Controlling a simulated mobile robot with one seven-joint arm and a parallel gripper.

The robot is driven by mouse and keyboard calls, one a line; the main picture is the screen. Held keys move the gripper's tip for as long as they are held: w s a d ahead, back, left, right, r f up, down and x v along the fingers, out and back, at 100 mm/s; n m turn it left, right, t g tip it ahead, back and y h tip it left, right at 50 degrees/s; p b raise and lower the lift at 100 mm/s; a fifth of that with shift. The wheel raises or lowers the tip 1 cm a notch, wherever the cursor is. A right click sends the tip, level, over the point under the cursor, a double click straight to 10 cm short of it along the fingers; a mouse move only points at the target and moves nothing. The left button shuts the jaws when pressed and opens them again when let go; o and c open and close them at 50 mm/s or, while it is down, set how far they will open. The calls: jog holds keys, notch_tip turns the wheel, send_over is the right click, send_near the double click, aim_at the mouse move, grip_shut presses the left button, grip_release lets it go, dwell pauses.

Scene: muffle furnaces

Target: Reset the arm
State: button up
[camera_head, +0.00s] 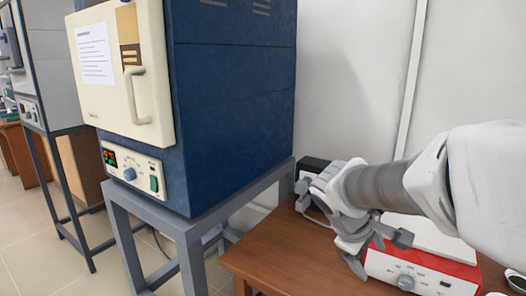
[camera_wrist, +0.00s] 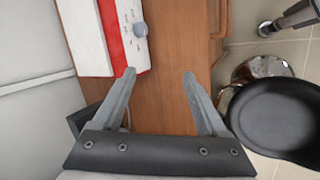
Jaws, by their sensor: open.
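My gripper (camera_wrist: 159,74) is open and empty in the wrist view, its two grey fingers apart above the brown wooden table (camera_wrist: 172,95). In the head view my arm reaches in from the right, and my gripper hangs over the table beside the red-and-white hotplate (camera_head: 421,270). The hotplate also shows at the upper left of the wrist view (camera_wrist: 88,35), close to the left fingertip; I cannot tell whether they touch. My arm hides part of the hotplate and the table in the head view.
A blue muffle furnace (camera_head: 232,105) with a shut cream door (camera_head: 112,90) stands on a grey metal frame (camera_head: 187,235) left of the table. A black stool seat (camera_wrist: 275,118) is beside the table. A wall is close behind.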

jog(key=s+a+r+m+t+y, duration=0.1)
jog(key=s+a+m+y, duration=0.25)
jog(key=s, duration=0.35)
jog(key=s+a+r+m+t+y, duration=0.1)
jog(key=s+a+r+m+y, duration=0.2)
jog(key=s, duration=0.5)
notch_tip(320, 180, up, 16)
jog(key=m+p, duration=0.1)
jog(key=p, duration=1.6)
jog(key=shift+a+f+h, duration=0.2)
jog(key=shift+a+h, duration=0.05)
jog(key=shift+h, duration=0.2)
jog(key=shift+s+m, duration=0.1)
jog(key=shift+m, duration=0.15)
